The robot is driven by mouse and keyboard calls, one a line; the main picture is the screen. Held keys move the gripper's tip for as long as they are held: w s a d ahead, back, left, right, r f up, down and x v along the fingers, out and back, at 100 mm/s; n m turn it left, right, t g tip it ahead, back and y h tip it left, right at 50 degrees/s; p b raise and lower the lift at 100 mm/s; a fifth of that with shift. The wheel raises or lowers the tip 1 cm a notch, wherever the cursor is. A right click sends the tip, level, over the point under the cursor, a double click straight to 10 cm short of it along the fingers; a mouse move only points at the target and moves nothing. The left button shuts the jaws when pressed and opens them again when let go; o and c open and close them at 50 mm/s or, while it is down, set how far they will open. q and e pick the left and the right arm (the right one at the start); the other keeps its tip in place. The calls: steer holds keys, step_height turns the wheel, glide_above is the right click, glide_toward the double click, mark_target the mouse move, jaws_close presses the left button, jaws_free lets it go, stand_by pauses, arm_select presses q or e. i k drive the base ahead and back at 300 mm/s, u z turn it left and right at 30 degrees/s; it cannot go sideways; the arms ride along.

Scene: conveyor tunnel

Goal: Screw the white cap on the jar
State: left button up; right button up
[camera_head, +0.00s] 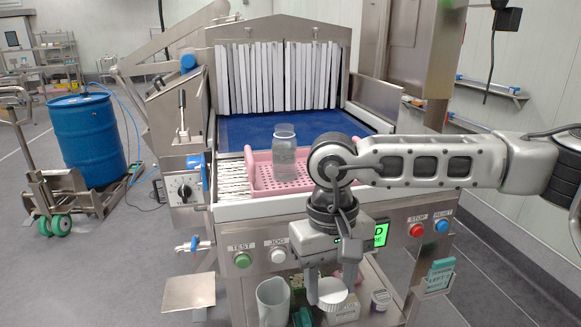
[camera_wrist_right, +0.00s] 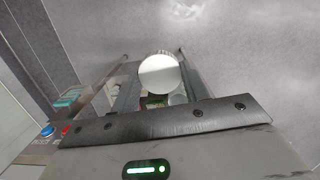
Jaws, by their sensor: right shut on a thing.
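The clear jar (camera_head: 284,157) stands upright and without a cap in the pink basket (camera_head: 259,176) at the conveyor's front. My right gripper (camera_head: 330,291) points down in front of the machine, below and to the right of the jar. It is shut on the white cap (camera_head: 331,294), held between its fingertips above the lower shelf. In the right wrist view the round top of the white cap (camera_wrist_right: 160,74) faces the camera. My left gripper is not in view.
Behind the basket lie the blue belt (camera_head: 270,130) and the tunnel's strip curtain (camera_head: 278,78). Below, the shelf carries a clear pitcher (camera_head: 272,301) and small items. The front panel has a green button (camera_head: 242,260) and a red stop button (camera_head: 417,230). A blue barrel (camera_head: 88,138) stands left.

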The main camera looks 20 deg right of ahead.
mark_target(284, 143)
steer(key=u, duration=2.75)
steer(key=k, duration=1.3)
steer(key=z, duration=2.35)
